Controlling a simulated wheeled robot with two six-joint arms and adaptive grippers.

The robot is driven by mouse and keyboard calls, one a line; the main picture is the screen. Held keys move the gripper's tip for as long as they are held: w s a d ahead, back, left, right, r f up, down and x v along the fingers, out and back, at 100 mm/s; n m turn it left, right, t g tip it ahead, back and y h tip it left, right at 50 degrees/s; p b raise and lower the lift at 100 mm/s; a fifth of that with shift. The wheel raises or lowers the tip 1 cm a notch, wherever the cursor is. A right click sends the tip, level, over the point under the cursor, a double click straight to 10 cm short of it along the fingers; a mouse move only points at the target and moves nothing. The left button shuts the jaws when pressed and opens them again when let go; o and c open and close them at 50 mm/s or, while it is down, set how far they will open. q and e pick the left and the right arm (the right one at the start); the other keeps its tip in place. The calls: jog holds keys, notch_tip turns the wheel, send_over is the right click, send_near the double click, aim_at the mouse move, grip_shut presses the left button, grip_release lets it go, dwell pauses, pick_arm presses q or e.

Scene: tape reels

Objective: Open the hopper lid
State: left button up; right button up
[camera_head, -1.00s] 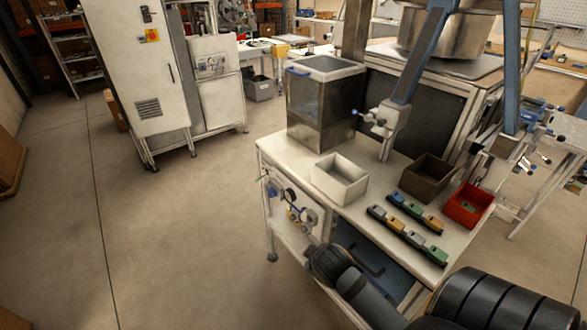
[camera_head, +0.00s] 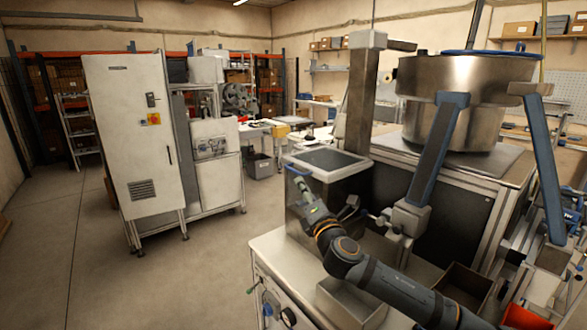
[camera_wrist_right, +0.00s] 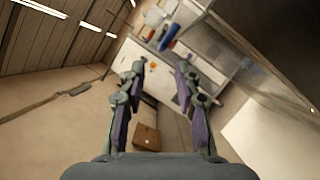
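The hopper (camera_head: 300,215) is a steel-coloured box on the near bench. Its lid (camera_head: 328,159), a dark panel in a pale frame, lies flat and shut on top. A blue handle (camera_head: 297,171) sits at the lid's front left corner. My right gripper (camera_head: 299,184) is just in front of the hopper, close below the handle; I cannot tell whether it touches. In the right wrist view its two fingers (camera_wrist_right: 160,95) are spread with nothing between them. My forearm and wrist hide part of the hopper's front. My left gripper is not in view.
A grey machine bracket (camera_head: 405,217) stands right of the hopper. A pale open bin (camera_head: 345,300), a brown bin (camera_head: 465,285) and a red bin (camera_head: 530,318) sit on the bench (camera_head: 268,250). A tall white cabinet (camera_head: 135,150) stands left, with open floor before it.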

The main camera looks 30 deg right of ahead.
aim_at(293, 171)
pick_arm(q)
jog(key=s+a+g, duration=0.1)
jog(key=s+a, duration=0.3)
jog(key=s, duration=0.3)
pick_arm(e)
jog(key=p+x, duration=0.3)
jog(key=x, duration=0.6)
jog(key=shift+d+f+p, duration=0.1)
jog(key=shift+d+p, duration=0.05)
jog(key=shift+p, duration=0.25)
jog(key=shift+w, duration=0.4)
jog(key=shift+w+d, duration=0.1)
jog(key=shift+w, duration=0.1)
jog(key=shift+s, duration=0.1)
jog(key=c, duration=0.6)
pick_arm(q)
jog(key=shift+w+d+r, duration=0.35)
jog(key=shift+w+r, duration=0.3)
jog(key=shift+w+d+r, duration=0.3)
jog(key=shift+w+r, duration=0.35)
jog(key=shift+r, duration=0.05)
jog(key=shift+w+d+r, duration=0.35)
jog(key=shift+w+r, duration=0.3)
pick_arm(e)
grip_shut()
